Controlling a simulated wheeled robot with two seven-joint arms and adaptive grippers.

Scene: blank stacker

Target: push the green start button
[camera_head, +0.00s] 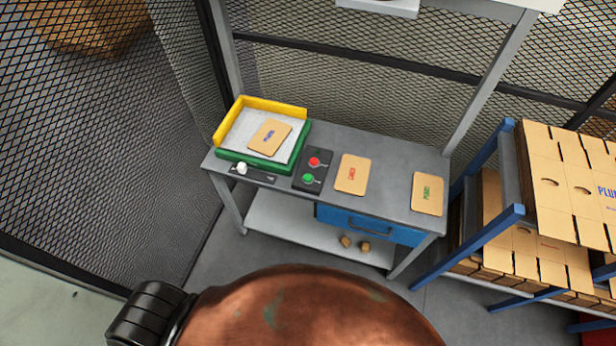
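The green start button (308,178) sits on a dark control box (311,185) on the grey workbench, below a red button (314,162). Nothing touches or covers it. A tray with a yellow and green rim (262,104) stands left of the box, with a cardboard blank (270,136) lying in it. Neither of my grippers is in the picture.
Two more cardboard blanks (351,174) (428,194) lie on the workbench (389,190) to the right of the box. A white knob (242,168) is at the front left. A blue rack (470,247) with flat cartons (560,190) stands at right; mesh fencing surrounds the bench.

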